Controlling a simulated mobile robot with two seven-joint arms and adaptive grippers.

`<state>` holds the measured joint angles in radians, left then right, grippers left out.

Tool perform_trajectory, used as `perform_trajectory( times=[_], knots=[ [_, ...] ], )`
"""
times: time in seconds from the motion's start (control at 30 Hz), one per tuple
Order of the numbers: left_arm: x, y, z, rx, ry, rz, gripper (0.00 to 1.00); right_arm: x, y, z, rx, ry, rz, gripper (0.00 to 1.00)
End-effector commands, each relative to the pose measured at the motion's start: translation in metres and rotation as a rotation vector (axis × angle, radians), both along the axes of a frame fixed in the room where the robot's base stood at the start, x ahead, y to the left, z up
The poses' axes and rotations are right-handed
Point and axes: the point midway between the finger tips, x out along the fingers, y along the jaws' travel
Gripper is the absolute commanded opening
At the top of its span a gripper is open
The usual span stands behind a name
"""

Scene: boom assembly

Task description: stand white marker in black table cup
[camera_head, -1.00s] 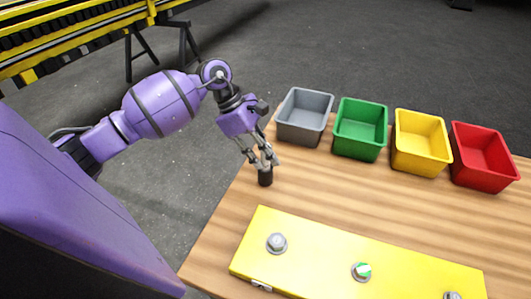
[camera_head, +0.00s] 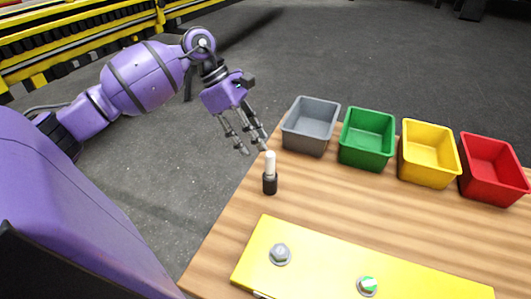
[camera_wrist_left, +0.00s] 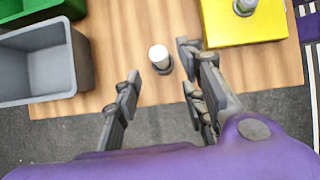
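The white marker (camera_head: 269,163) stands upright in the black table cup (camera_head: 270,184), near the left edge of the wooden table. In the left wrist view the marker's white top (camera_wrist_left: 159,54) shows from above, with the dark cup (camera_wrist_left: 163,68) around its base. My left gripper (camera_head: 254,149) is open and empty, to the upper left of the marker and apart from it. In the left wrist view its spread fingers (camera_wrist_left: 160,85) lie on either side, short of the marker. My right gripper is not in view.
Grey (camera_head: 310,126), green (camera_head: 367,138), yellow (camera_head: 429,153) and red (camera_head: 491,168) bins stand along the far side of the table (camera_head: 345,202). A yellow panel (camera_head: 320,262) with knobs lies at the front. Clear wood lies between the panel and bins.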

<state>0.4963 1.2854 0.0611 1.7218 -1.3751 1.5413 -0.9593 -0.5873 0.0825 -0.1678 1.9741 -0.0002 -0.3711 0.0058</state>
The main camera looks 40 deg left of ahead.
Motion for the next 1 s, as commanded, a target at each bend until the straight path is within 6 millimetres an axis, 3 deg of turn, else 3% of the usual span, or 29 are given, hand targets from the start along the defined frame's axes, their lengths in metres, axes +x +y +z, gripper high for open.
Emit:
perform_trajectory(
  times=[0.3, 1.0],
  knots=[
    [-0.005, 0.017, 0.029, 0.000, 0.001, -0.001, 0.38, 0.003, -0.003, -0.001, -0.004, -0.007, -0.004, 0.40],
    [-0.005, 0.017, 0.030, -0.001, 0.001, -0.001, 0.38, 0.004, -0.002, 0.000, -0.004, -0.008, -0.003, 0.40]
  ],
)
